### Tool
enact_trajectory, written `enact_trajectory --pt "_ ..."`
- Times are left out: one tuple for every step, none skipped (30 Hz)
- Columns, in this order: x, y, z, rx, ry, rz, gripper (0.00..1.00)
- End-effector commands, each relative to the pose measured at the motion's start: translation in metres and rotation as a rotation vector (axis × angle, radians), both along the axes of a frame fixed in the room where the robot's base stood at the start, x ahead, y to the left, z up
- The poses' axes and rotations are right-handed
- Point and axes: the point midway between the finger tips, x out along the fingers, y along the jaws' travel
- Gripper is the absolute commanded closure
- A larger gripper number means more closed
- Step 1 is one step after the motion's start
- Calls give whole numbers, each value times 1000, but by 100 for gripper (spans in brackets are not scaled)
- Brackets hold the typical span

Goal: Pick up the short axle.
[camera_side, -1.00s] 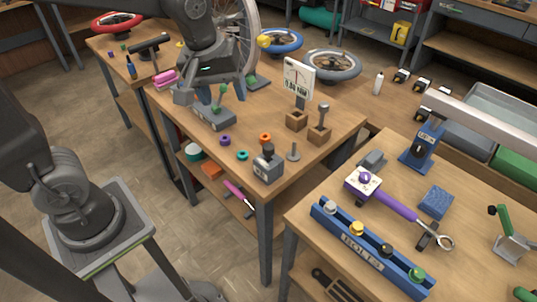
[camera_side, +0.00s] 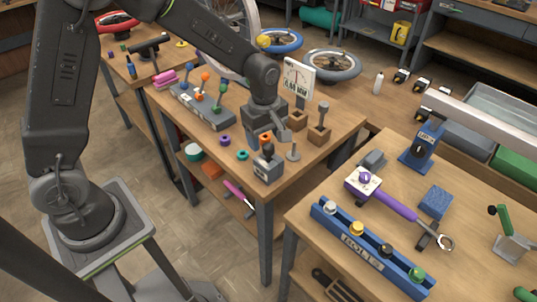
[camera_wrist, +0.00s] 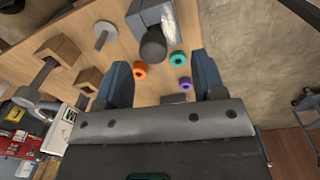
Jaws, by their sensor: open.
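No part is marked as the short axle, and I cannot tell which it is. One grey pin (camera_side: 293,152) with a round flange stands on the bench; it also shows in the wrist view (camera_wrist: 103,36). Another grey metal piece (camera_side: 323,112) stands upright in a wooden block (camera_side: 318,136). My gripper (camera_side: 270,133) is above the middle bench, to the left of both in the side view. In the wrist view my gripper (camera_wrist: 163,85) is open, with nothing held between its fingers.
A grey fixture with a black top (camera_side: 267,165) stands at the bench's front corner. Orange (camera_wrist: 140,70), teal (camera_wrist: 178,59) and purple (camera_wrist: 185,83) rings lie nearby. A grey rack (camera_side: 202,108) holds coloured knobs.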

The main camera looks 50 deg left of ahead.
Motion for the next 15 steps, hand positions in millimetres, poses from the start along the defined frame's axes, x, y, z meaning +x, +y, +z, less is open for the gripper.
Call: enact_trajectory --pt "0 0 -5 0 1 0 37" --pt "0 0 -7 0 1 0 37" --pt "0 0 -8 0 1 -1 37" --pt "0 0 -10 0 1 -1 37" --pt "0 0 -12 0 1 -1 37" --pt "1 0 -15 0 1 -1 37" --pt "2 0 -19 0 2 -1 37" --pt "3 -1 -23 0 3 -1 37" --pt "5 -1 -29 1 4 -1 37" --pt "6 -1 -34 0 3 -1 37" --pt "7 -1 -39 1 4 -1 37" --pt "8 -2 -44 1 4 -1 37" --pt "8 -2 -48 0 3 -1 37" --pt "8 -2 -52 0 3 -1 37" --pt "8 -2 -55 -1 2 -1 37"
